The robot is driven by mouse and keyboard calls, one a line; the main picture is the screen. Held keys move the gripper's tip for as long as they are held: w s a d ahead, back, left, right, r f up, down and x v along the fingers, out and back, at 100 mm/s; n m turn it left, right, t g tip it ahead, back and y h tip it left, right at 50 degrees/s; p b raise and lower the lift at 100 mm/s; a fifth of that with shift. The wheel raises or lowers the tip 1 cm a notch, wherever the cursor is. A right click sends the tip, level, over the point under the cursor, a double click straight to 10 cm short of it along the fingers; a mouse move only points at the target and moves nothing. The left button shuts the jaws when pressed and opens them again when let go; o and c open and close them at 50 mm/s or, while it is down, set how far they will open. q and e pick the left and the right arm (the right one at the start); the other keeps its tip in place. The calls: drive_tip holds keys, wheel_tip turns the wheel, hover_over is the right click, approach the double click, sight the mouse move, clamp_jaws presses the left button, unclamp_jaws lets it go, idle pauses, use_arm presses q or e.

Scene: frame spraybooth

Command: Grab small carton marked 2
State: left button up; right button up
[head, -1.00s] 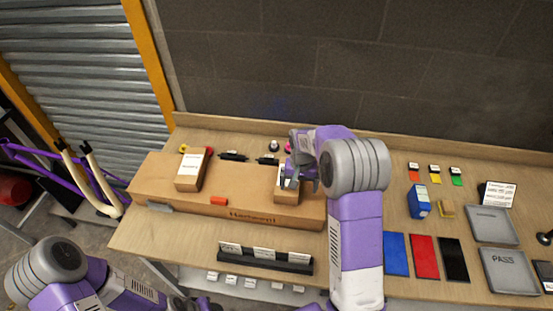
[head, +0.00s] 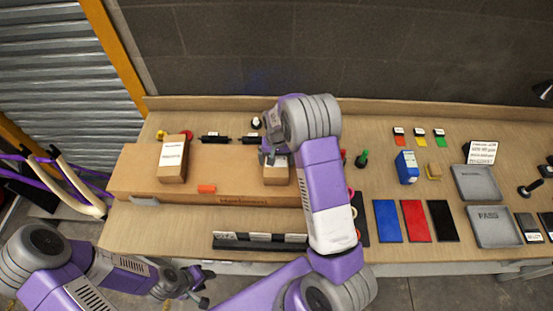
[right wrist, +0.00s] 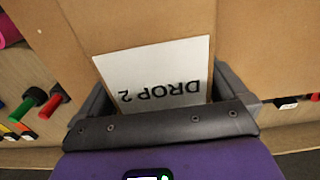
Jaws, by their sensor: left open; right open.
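A small brown carton (head: 276,177) sits on the right part of a long flat cardboard box (head: 222,188), partly covered by my right gripper (head: 270,152). In the right wrist view, this carton (right wrist: 140,25) bears a white label (right wrist: 155,75) reading "DROP 2", seen upside down. My right gripper (right wrist: 163,95) is open, with one finger on each side of the labelled carton. I cannot tell whether the fingers touch it. A second small carton (head: 173,160) with a white label stands on the long box's left part. My left gripper (head: 204,286) is open and empty, low in front of the bench.
A black rack (head: 260,241) with white cards lies at the bench's front edge. Blue, red and black panels (head: 414,221), a blue box (head: 406,167) and grey plates (head: 495,226) lie to the right. Black-handled tools (head: 215,137) lie behind the long box.

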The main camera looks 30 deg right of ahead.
drive_tip(key=shift+w, duration=0.1)
drive_tip(key=c, duration=1)
drive_tip(key=shift+c, duration=0.2)
drive_tip(key=shift+r, duration=0.1)
